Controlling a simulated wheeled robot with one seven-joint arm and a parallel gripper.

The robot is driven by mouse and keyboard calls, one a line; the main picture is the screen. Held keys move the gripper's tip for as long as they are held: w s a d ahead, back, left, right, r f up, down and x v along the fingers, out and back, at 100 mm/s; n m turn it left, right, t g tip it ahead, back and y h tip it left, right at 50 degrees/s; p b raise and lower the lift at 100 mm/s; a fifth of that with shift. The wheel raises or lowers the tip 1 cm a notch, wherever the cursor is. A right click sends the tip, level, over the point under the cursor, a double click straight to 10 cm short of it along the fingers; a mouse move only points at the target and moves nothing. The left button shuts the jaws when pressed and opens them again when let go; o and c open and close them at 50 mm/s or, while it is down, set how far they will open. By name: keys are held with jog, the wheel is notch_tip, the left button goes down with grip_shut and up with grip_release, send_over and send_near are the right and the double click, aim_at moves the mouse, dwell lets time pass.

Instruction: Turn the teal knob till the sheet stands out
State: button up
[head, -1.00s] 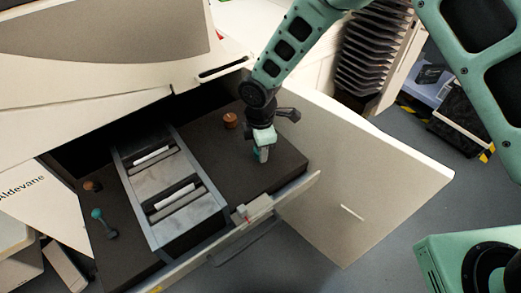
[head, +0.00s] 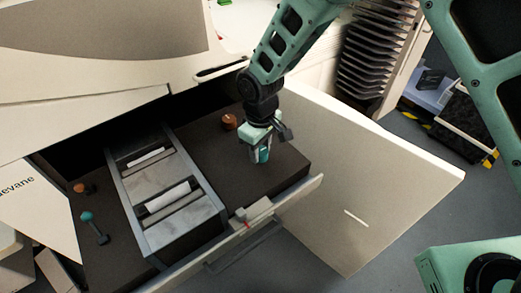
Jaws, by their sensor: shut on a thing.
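My gripper (head: 259,154) points down over the right part of the dark drawer deck, shut on the teal knob (head: 263,156). The fingers hide most of the knob. White sheet edges show in the grey roller unit at the middle of the drawer. The front sheet (head: 167,197) stands out of its slot as a broad white strip. A thinner white strip (head: 147,158) shows in the rear slot.
A lever with a teal ball (head: 86,216) and an orange knob (head: 80,187) stand on the left deck. Another orange knob (head: 229,121) stands behind my gripper. The open white door (head: 370,190) is to the right. A red-marked latch (head: 252,213) sits at the drawer front.

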aim_at(261, 151)
jog(key=shift+m, duration=1.9)
jog(key=shift+b, duration=0.3)
jog(key=o, duration=1)
jog(key=shift+r, duration=0.15)
notch_tip(261, 151, up, 17)
jog(key=b, duration=0.1)
jog(key=shift+b, duration=0.3)
jog(key=shift+r, duration=0.1)
